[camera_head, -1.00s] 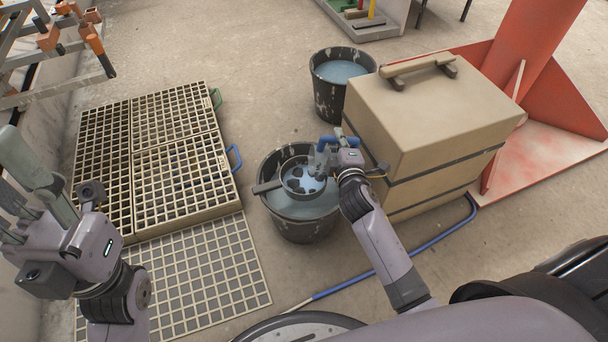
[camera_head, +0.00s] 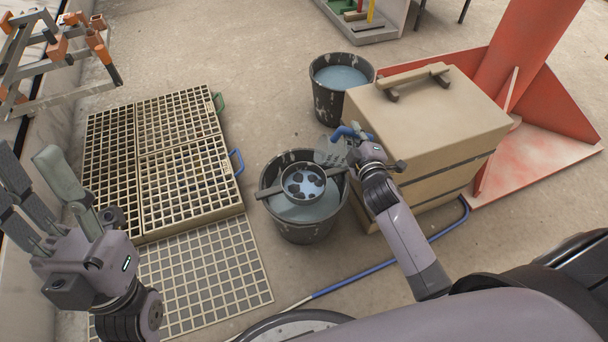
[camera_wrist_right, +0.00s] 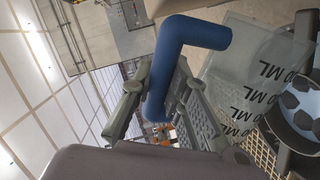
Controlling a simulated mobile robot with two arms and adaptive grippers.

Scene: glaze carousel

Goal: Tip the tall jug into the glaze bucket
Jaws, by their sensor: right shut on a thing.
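The tall jug is clear, with dark "ML" marks and a blue handle. It shows in the right wrist view (camera_wrist_right: 235,95) and, faintly, in the head view (camera_head: 331,150). My right gripper (camera_wrist_right: 158,98) is shut on the blue handle, in the head view (camera_head: 354,147) at the bucket's back right. The jug is above the bucket's back rim; its exact tilt and contents are unclear. The dark glaze bucket (camera_head: 303,230) holds greyish-blue liquid. My left gripper (camera_head: 70,195) is empty, fingers apart, at the left.
A tan box (camera_head: 430,125) with a wooden handle stands close right of my right gripper. A second bucket (camera_head: 338,85) of bluish liquid is behind. Grid racks (camera_head: 185,165) lie left of the glaze bucket. A red stand (camera_head: 530,100) is at the right.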

